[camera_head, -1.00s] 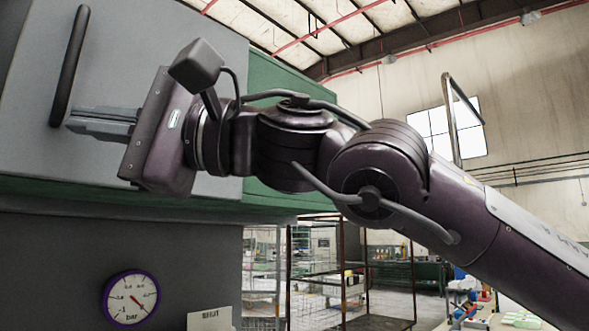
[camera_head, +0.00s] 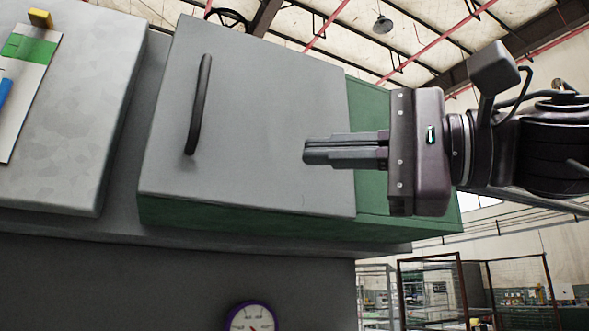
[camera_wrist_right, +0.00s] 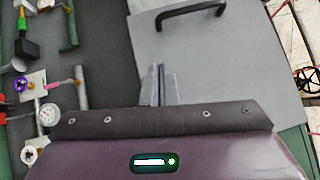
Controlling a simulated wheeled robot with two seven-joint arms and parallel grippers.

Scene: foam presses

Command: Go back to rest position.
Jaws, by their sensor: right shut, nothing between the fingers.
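My right gripper (camera_head: 306,153) reaches in from the right in the head view, shut and empty, its fingers pointing left. It is in front of a grey door panel (camera_head: 262,100) and to the right of the panel's dark vertical handle (camera_head: 199,104), apart from it. In the right wrist view the shut fingers (camera_wrist_right: 159,66) lie side by side, with the dark handle (camera_wrist_right: 192,14) ahead and to the right. My left gripper is in neither view.
The panel is on a green press housing (camera_head: 215,218). A pressure gauge (camera_head: 251,318) shows at the bottom edge. Metal racks (camera_head: 432,290) stand at the lower right. In the wrist view, several valves and a gauge (camera_wrist_right: 50,114) line the left side.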

